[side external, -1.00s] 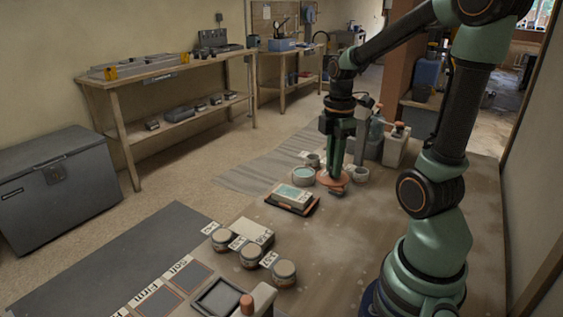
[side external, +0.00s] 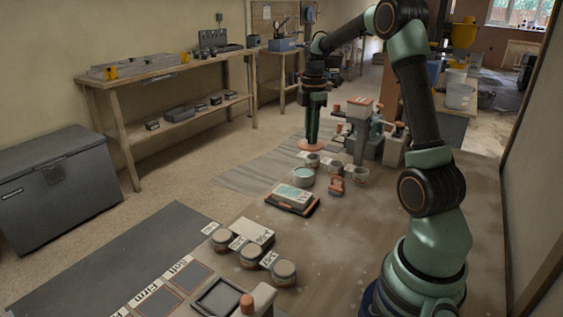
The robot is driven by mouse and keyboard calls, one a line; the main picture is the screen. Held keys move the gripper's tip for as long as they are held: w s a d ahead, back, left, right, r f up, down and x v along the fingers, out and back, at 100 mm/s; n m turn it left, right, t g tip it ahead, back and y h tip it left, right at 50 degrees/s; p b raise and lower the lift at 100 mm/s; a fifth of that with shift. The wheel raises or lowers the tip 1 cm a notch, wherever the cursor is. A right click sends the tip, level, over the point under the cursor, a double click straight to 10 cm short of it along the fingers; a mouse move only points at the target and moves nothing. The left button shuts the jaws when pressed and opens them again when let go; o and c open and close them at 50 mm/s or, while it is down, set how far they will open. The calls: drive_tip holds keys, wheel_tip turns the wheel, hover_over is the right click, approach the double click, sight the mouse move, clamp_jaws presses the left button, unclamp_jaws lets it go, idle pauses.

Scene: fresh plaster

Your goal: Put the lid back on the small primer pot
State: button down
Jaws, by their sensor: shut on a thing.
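My gripper (side external: 311,136) is shut on a flat, round terracotta lid (side external: 311,145), held level under the fingers. A small grey pot (side external: 312,161) stands just below the lid in the picture; whether they touch I cannot tell. A wider pot with pale teal contents (side external: 303,177) stands open in front of it, and another small pale pot (side external: 360,175) stands to the right. I cannot read the labels to tell which is the primer pot.
A small orange item (side external: 336,186) lies between the pots. A tray with a teal-topped block (side external: 291,196) is nearer, then several lidded jars (side external: 251,256). An orange-topped stand (side external: 360,115) rises to the right of my gripper.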

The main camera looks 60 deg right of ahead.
drive_tip(key=shift+w+d+f, duration=0.85)
drive_tip(key=shift+d+f, duration=0.15)
drive_tip(key=shift+f, duration=1.1)
drive_tip(key=shift+w+d+f, duration=0.8)
drive_tip(key=shift+d+f, duration=0.25)
drive_tip(key=shift+f, duration=1.1)
drive_tip(key=shift+w+d+f, duration=0.85)
drive_tip(key=shift+d+f, duration=0.15)
drive_tip(key=shift+f, duration=1.1)
drive_tip(key=shift+f, duration=0.2)
drive_tip(key=shift+c, duration=1)
unclamp_jaws()
drive_tip(key=shift+r, duration=0.1)
wheel_tip(320, 180, up, 7)
